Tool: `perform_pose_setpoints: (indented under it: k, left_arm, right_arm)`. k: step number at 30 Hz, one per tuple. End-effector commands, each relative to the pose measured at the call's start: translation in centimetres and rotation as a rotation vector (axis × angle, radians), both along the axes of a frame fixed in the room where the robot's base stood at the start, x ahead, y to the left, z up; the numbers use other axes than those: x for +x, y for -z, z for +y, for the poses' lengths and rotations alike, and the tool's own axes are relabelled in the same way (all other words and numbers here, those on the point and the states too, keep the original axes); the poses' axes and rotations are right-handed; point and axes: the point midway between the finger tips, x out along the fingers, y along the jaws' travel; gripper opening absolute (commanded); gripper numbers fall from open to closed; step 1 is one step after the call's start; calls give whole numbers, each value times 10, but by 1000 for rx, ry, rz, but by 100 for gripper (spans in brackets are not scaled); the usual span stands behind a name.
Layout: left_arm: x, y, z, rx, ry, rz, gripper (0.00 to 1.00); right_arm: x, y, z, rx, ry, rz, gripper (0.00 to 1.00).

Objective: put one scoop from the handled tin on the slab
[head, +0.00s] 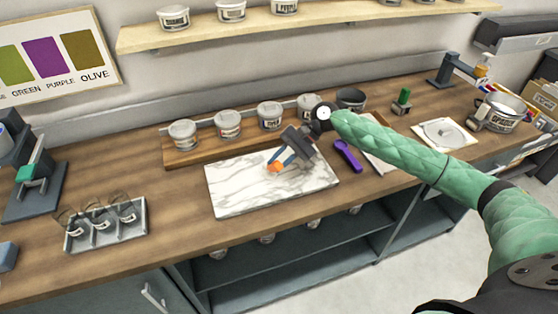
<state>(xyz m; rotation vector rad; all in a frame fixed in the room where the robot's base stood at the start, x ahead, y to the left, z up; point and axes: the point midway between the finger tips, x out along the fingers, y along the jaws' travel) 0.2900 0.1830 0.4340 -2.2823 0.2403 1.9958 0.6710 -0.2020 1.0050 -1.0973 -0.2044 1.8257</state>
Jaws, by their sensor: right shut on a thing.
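The white marbled slab (235,193) lies on the front middle of the wooden bench. My right gripper (281,159) is over the slab's back right part, shut on a small orange and blue thing (273,167). I cannot tell whether it is a tool, or whether it touches the slab. A purple scoop (347,155) lies on the bench right of the slab. A metal tin with a side handle (503,112) stands at the far right; its contents are unclear. My left gripper is not in view.
Lidded tubs (228,125) stand on a wooden board behind the slab. A dark bowl (351,99) is beside them. A tray with glasses (106,228) stands left. Bare bench lies between tray and slab.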

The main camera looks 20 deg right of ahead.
Motion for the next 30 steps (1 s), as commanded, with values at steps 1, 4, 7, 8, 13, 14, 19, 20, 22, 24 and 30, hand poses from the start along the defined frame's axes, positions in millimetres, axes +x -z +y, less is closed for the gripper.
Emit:
perform_pose_setpoints:
  k: [1, 4, 7, 8, 13, 14, 19, 20, 22, 24, 30]
  left_arm:
    - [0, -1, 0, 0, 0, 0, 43]
    - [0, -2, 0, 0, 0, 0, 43]
    - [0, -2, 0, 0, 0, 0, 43]
    - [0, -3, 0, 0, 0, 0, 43]
    - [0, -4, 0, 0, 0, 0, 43]
    - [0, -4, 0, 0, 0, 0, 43]
    - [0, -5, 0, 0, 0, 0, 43]
    - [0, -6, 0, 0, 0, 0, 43]
    - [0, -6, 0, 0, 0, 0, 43]
    - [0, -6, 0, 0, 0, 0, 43]
    - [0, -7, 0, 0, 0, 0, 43]
  right_arm:
    - [0, 0, 0, -1, 0, 1, 0]
    - [0, 0, 0, -1, 0, 1, 0]
    - [0, 1, 0, -1, 0, 1, 0]
    - [0, 1, 0, -1, 0, 1, 0]
    - [0, 1, 0, -1, 0, 1, 0]
    - [0, 1, 0, -1, 0, 1, 0]
    - [0, 1, 0, -1, 0, 1, 0]
    - [0, 1, 0, -1, 0, 1, 0]
    - [0, 1, 0, -1, 0, 1, 0]
    - [0, 1, 0, -1, 0, 1, 0]
    - [0, -1, 0, -1, 0, 1, 0]
